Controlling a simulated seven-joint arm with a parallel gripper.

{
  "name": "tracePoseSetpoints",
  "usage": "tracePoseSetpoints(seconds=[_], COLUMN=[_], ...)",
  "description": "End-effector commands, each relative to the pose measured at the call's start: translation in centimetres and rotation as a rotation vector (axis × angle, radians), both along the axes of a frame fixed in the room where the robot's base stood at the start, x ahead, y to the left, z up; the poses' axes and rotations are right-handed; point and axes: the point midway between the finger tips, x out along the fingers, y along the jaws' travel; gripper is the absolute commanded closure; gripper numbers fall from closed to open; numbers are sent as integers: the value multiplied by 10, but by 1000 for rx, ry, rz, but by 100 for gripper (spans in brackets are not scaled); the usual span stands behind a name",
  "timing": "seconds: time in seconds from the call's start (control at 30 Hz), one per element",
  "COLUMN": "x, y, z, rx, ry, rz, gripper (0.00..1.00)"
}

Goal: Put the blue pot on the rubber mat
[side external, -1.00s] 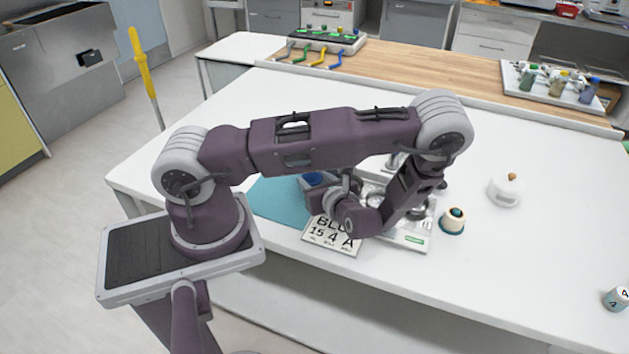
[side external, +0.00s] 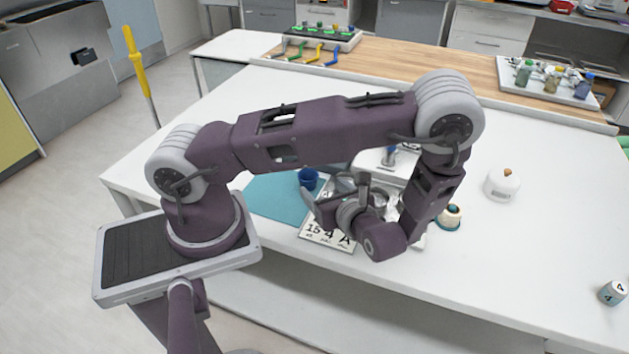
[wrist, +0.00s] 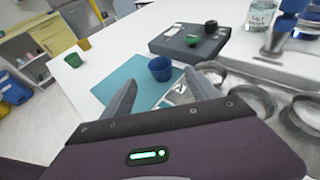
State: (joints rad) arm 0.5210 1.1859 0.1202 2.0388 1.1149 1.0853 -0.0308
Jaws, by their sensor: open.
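The blue pot (side external: 308,178) stands upright on the teal rubber mat (side external: 270,200), near the mat's right edge. In the wrist view the pot (wrist: 160,70) also shows upright on the mat (wrist: 120,78). My gripper (wrist: 160,88) is open and empty, its fingers apart, with the pot visible beyond the gap between the tips. In the side external view my gripper (side external: 335,190) is to the right of the pot, apart from it, and above a metal tray area. My wrist hides part of that area.
A sign plate (side external: 325,234) lies in front of the mat. Metal rings (wrist: 245,98) lie to the right in the wrist view. A dark box (wrist: 190,43) stands behind the mat. A white lidded pot (side external: 502,185) stands at right.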

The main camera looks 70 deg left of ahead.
Motion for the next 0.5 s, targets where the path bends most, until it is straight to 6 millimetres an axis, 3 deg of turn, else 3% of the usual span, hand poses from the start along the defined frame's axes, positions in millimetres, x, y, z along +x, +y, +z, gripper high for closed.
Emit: tracePoseSetpoints(seconds=[0.1, 0.27, 0.37, 0.5], x=[0, -1, -6, -26], y=[-22, -35, -42, -55], z=[8, 18, 43, 100], rx=[-2, -17, -103, -330], ry=[-1, -17, -110, -346], rz=[-2, 22, 138, 418], gripper=[31, 31, 31, 31])
